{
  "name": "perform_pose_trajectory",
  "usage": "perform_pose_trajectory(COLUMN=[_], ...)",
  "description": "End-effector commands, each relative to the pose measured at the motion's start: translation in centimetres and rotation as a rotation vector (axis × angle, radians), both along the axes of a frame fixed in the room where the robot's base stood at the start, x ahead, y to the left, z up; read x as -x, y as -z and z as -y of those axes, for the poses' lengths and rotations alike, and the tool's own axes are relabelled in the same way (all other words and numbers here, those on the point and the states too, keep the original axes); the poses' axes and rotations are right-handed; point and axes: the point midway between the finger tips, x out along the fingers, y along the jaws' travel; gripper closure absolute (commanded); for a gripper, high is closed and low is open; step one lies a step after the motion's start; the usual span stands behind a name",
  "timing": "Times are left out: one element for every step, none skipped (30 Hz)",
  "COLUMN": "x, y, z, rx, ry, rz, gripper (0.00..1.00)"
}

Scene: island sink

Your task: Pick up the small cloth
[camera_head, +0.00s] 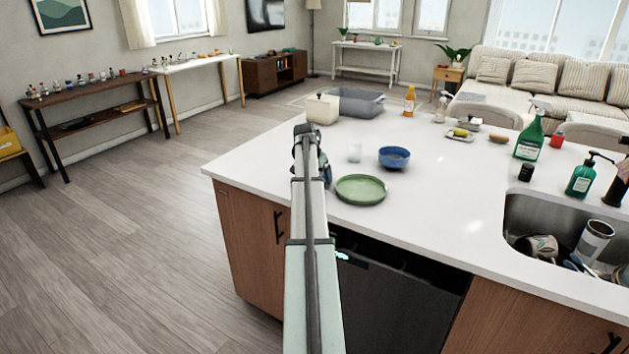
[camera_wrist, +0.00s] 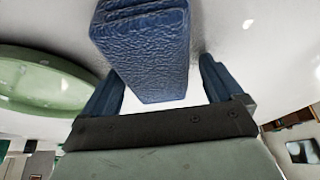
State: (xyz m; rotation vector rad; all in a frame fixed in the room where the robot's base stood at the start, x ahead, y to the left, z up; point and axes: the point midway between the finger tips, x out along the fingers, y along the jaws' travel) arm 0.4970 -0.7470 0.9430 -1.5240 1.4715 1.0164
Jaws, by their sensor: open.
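The small cloth (camera_wrist: 145,45) is a blue, textured, folded piece lying on the white counter in the wrist view. My gripper (camera_wrist: 161,72) is open, with one blue finger on each side of the cloth's near end. A narrow gap shows at the right finger; at the left finger I cannot tell whether it touches. In the head view my arm hides the cloth, and only a dark blue bit of my gripper (camera_head: 326,173) seems to show beside the arm.
A green plate (camera_head: 361,189) lies close by on the counter (camera_head: 440,215); it also shows in the wrist view (camera_wrist: 45,80). A white box (camera_head: 322,109) and grey tub (camera_head: 357,103) are farther back.

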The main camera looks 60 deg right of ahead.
Motion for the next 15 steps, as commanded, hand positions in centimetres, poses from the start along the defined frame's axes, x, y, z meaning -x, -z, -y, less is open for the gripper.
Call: perform_pose_trajectory(x=[0.0, 0.0, 0.0, -0.01, 0.0, 0.0, 0.0, 0.0, 0.0, 0.0, 0.0, 0.0, -0.01, -0.01, 0.0], y=[0.0, 0.0, 0.0, 0.0, 0.0, 0.0, 0.0, 0.0, 0.0, 0.0, 0.0, 0.0, 0.0, 0.0, 0.0], z=[0.01, 0.01, 0.01, 0.0, 0.0, 0.0, 0.0, 0.0, 0.0, 0.0, 0.0, 0.0, 0.0, 0.0, 0.0], rx=[0.0, 0.0, 0.0, 0.0, 0.0, 0.0, 0.0, 0.0, 0.0, 0.0, 0.0, 0.0, 0.0, 0.0, 0.0], ry=[0.0, 0.0, 0.0, 0.0, 0.0, 0.0, 0.0, 0.0, 0.0, 0.0, 0.0, 0.0, 0.0, 0.0, 0.0], rz=[0.0, 0.0, 0.0, 0.0, 0.0, 0.0, 0.0, 0.0, 0.0, 0.0, 0.0, 0.0, 0.0, 0.0, 0.0], gripper=[0.06, 0.06, 0.06, 0.06, 0.09, 0.13, 0.16, 0.19, 0.23, 0.26, 0.28, 0.32, 0.35, 0.38, 0.42])
